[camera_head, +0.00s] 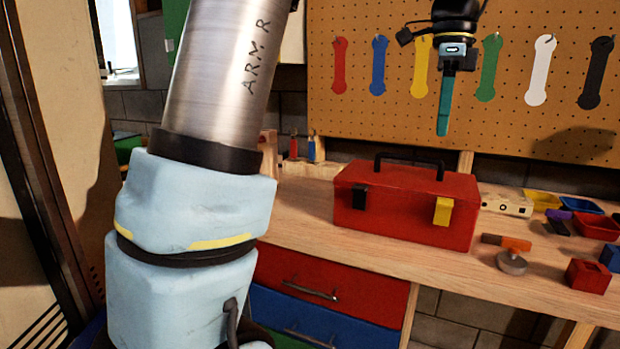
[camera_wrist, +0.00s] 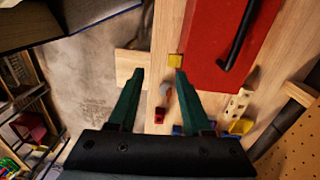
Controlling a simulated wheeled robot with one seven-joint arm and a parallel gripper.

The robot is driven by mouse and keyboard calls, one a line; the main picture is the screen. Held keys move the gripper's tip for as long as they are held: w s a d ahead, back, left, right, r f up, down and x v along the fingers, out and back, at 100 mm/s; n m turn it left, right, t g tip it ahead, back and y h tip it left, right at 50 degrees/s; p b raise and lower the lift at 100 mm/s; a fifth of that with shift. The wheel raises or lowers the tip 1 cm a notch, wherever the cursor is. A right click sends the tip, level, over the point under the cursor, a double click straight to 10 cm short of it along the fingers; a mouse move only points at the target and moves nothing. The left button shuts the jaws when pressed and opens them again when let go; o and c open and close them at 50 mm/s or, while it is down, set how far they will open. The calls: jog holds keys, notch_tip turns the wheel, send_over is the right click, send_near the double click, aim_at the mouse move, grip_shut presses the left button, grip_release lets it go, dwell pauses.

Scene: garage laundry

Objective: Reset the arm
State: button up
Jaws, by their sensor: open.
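My gripper (camera_head: 445,118) hangs in front of the pegboard, above the red toolbox and apart from it, with its teal fingers pointing down. Seen side-on there, the fingers overlap. In the wrist view my gripper (camera_wrist: 159,74) is open, with its two teal fingers apart and nothing held between them. My arm rises large through the left half of the head view; its upper part runs out of the top of the picture.
The closed red toolbox (camera_head: 405,215) stands on the wooden workbench (camera_head: 330,235); it also shows in the wrist view (camera_wrist: 212,65). Coloured bins (camera_head: 597,226) and small parts lie at right. The pegboard (camera_head: 335,120) with coloured tool shapes is behind. Drawers (camera_head: 330,292) are below.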

jog(key=w+a+f+n, duration=0.4)
jog(key=a+f+n, duration=0.7)
jog(key=a+f, duration=0.4)
jog(key=s+a+f+n+t, duration=0.1)
jog(key=s+a+f+n, duration=0.3)
jog(key=a, duration=0.3)
jog(key=s+a+f+n+t, duration=0.1)
jog(key=s+a+f+n, duration=0.3)
jog(key=a+f+n, duration=0.2)
jog(key=shift+a+f+n, duration=0.2)
jog(key=shift+a+n, duration=0.1)
jog(key=shift+a, duration=0.8)
